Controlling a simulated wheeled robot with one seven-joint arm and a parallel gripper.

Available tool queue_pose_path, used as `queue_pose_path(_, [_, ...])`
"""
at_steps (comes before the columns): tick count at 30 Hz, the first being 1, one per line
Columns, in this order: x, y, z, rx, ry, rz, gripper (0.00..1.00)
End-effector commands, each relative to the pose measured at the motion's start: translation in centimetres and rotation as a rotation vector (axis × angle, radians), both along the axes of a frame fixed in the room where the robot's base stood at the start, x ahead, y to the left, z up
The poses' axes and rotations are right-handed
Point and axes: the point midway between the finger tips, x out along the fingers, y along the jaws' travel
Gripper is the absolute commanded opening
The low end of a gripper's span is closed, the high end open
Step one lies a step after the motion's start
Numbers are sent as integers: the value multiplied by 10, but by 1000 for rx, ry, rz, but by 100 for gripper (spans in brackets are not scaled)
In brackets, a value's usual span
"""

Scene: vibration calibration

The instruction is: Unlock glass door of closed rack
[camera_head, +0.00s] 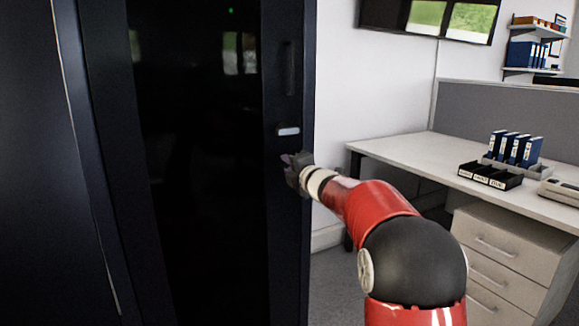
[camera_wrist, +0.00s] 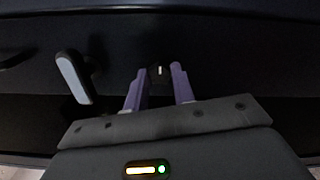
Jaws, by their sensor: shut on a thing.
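The closed rack has a dark glass door (camera_head: 200,170) in a dark frame. A light grey handle (camera_head: 288,131) sits on the door's right-hand frame; it also shows in the wrist view (camera_wrist: 76,76), to the left of my fingers. My gripper (camera_head: 291,158) is at the door frame just below this handle. In the wrist view, its two purple fingers (camera_wrist: 160,84) sit either side of a small dark lock piece (camera_wrist: 160,71) with a pale vertical mark. The fingers are shut on this piece. Its exact shape is too dark to make out.
A desk (camera_head: 400,150) with blue binders (camera_head: 515,149), a black tray (camera_head: 490,176) and a drawer unit (camera_head: 505,255) stands to the right of the rack. A grey partition (camera_head: 500,115) is behind it. Some floor shows between rack and drawers.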

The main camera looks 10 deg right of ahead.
Motion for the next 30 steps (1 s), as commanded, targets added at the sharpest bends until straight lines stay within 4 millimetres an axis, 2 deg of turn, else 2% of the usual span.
queue_pose_path(4, [0, -1, -1, 1, 2, -1, 2])
queue_pose_path(5, [0, -1, -1, 0, 2, -1, 26])
queue_pose_path(10, [0, 0, -1, -1, 2, -1, 47])
queue_pose_path(20, [-4, -2, 0, -1, -1, -1, 47])
queue_pose_path(30, [-55, -19, -1, -2, -1, -3, 47])
